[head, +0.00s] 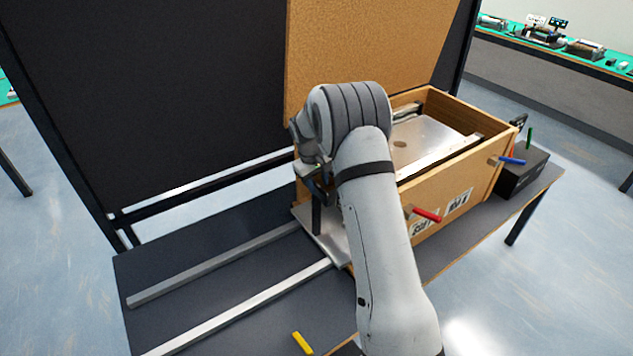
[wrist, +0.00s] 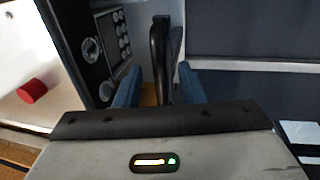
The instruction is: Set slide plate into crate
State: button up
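The wooden crate (head: 455,190) stands open-topped on the dark table, with a flat metal plate (head: 430,135) with a round hole inside it. Another silver plate (head: 329,238) lies at the crate's near left end, by the rails, partly hidden by my arm. A dark post (head: 316,216) rises from it. My gripper (head: 316,188) is over this post, mostly hidden by my wrist. In the wrist view, my gripper's blue fingers (wrist: 158,80) stand apart on either side of a black upright handle (wrist: 161,50), with a gap showing at its left.
Two metal rails (head: 230,312) run along the table (head: 195,250) left of the crate. A red-ended lever (head: 427,214) sticks out from the crate's front. A black box (head: 522,172) stands at its right, and a tall dark panel (head: 150,80) stands behind. A yellow piece (head: 302,343) is at the front.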

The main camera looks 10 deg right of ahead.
jog(key=shift+f, duration=0.2)
jog(key=shift+c, duration=0.3)
grip_shut()
jog(key=shift+d, duration=0.1)
